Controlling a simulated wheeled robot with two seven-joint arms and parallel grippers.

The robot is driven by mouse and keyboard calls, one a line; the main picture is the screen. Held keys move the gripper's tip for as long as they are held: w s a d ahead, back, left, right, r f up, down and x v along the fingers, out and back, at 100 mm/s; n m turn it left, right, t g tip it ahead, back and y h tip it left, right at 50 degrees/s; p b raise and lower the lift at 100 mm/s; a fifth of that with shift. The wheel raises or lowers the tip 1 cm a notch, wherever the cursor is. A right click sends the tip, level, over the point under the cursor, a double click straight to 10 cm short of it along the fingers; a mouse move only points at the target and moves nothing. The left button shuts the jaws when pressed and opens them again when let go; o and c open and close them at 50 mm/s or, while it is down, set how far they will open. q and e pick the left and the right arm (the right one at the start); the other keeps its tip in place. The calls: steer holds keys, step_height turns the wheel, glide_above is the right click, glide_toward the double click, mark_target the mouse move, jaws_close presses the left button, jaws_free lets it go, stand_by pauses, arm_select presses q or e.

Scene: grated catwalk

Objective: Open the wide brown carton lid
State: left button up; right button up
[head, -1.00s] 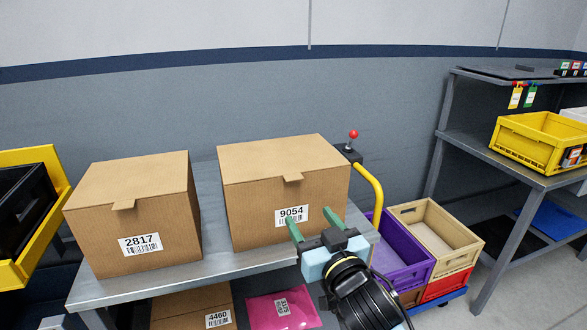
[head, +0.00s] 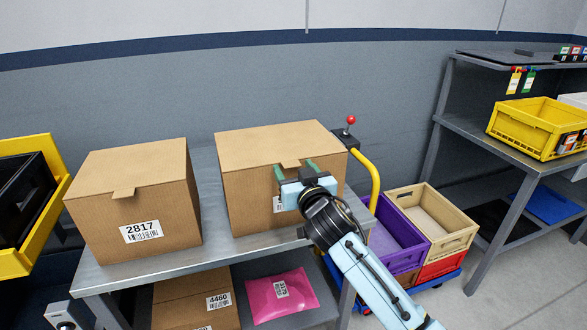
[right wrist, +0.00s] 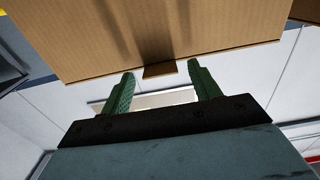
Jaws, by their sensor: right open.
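The wide brown carton (head: 245,190), labelled 9054, stands on the grey metal table. Its lid (head: 262,142) lies shut, with a small tab (head: 290,163) at the middle of the front edge. My right gripper (head: 296,168) is at the carton's front, open, with its green fingers on either side of the tab and nothing held. It partly hides the label. In the right wrist view the tab (right wrist: 158,71) shows between the fingertips, and the carton's front (right wrist: 150,35) fills the top. I cannot tell whether the fingers touch the carton. My left gripper is not in view.
A second closed carton (head: 135,215), labelled 2817, stands to the left on the table (head: 215,247). A carton (head: 190,295) and a pink packet (head: 280,297) lie on the shelf below. Purple (head: 395,237) and tan (head: 432,225) crates stand at right.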

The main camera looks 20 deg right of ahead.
steer(key=shift+w, duration=0.65)
steer(key=shift+c, duration=0.4)
